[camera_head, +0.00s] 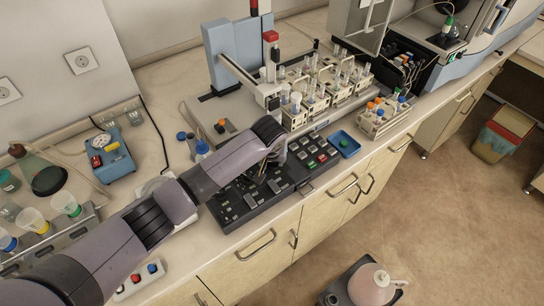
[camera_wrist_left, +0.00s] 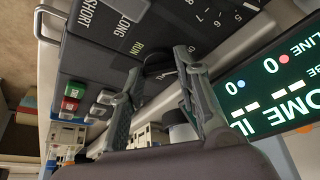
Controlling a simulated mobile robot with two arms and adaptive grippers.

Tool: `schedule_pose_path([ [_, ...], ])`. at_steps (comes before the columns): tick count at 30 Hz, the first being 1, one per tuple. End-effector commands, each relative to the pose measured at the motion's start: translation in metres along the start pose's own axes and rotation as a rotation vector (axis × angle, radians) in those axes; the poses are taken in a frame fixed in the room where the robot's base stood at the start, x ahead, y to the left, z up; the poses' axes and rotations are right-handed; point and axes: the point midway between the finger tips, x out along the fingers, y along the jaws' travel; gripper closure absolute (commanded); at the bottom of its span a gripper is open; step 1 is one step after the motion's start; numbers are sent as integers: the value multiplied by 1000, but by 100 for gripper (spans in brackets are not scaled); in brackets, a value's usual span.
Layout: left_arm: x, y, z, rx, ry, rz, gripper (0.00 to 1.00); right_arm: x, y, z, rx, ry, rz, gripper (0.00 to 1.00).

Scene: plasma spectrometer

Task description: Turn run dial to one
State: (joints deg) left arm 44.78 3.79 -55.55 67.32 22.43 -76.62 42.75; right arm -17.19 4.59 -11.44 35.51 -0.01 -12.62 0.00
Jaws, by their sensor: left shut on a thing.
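The black control panel (camera_head: 237,209) lies along the front of the bench. My left arm reaches over it from the left, and my left gripper (camera_head: 263,174) is low over the panel, partly hidden by its own wrist. In the left wrist view my left gripper (camera_wrist_left: 158,62) has a fingertip on each side of the dark run dial (camera_wrist_left: 157,66), beside the yellow-green RUN lettering, and is shut on it. The fingers hide most of the dial, so its pointer cannot be read. SHORT and LONG (camera_wrist_left: 122,28) labels show near it. My right gripper is in neither view.
Green and red buttons (camera_wrist_left: 72,92) sit on the panel, and a dark screen (camera_wrist_left: 262,92) stands close to the fingers. A blue tray (camera_head: 344,144) and vial racks (camera_head: 380,120) stand to the right. Glassware (camera_head: 45,175) and a blue instrument (camera_head: 109,158) stand left.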

Motion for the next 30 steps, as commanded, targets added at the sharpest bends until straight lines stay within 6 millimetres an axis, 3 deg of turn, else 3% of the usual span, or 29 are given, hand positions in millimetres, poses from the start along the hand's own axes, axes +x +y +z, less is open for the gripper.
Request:
schedule_pose_path([
  [17,0,1,-1,-31,2,-12,98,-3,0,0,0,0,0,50],
  [18,0,1,-1,-31,3,-12,68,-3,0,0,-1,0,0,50],
  [26,0,0,0,-31,1,-12,51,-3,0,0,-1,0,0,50],
  [30,0,0,0,-31,1,-13,50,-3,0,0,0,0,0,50],
])
